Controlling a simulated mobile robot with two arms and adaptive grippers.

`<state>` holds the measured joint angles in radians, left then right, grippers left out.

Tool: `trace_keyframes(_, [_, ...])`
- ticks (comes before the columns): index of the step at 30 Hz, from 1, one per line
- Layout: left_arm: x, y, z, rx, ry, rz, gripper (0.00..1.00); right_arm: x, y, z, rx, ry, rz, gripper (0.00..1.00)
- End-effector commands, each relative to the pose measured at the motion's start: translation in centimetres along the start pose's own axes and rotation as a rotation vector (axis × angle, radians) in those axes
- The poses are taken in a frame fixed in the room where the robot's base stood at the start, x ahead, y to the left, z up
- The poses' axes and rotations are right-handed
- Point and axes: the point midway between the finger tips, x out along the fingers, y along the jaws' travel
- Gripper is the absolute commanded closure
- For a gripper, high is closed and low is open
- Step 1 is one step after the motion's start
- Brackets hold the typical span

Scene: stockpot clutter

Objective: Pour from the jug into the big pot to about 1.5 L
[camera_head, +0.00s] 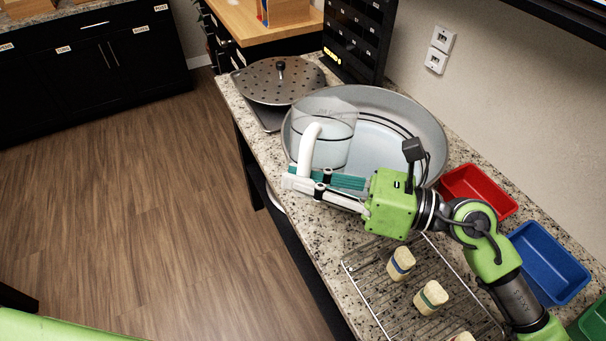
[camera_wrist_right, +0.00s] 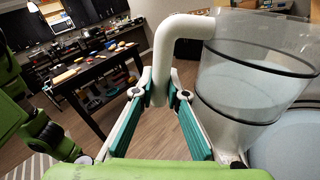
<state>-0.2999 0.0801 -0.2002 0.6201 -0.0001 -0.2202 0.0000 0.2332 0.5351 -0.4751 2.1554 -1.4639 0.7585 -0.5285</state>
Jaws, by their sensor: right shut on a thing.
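My right gripper (camera_head: 306,182) is shut on the white handle of the clear jug (camera_head: 338,140). The wrist view shows the handle (camera_wrist_right: 182,30) between the teal finger pads, with the jug's body (camera_wrist_right: 255,65) at the right. The jug has dark rings around it and is over the near left part of the big pot (camera_head: 425,120). It looks close to upright, and no stream shows from it. The wide grey pot holds pale liquid (camera_head: 375,145), with dark curved lines on its inner wall. The jug hides part of the pot. My left gripper is out of view.
A perforated lid (camera_head: 270,85) with a black knob lies behind the pot. A wire rack (camera_head: 385,300) with several corked jars (camera_head: 401,262) is in front. Red (camera_head: 480,190) and blue (camera_head: 548,262) bins stand along the wall. The wood floor at left is clear.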

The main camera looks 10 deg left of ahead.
Motion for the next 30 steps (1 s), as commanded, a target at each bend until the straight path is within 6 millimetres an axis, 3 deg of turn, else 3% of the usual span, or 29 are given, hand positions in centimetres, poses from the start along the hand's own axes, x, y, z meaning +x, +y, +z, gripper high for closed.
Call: trace_keyframes(30, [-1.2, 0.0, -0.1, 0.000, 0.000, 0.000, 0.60, 0.0, 0.3, 0.8, 0.037, -0.006, 0.001, 1.00])
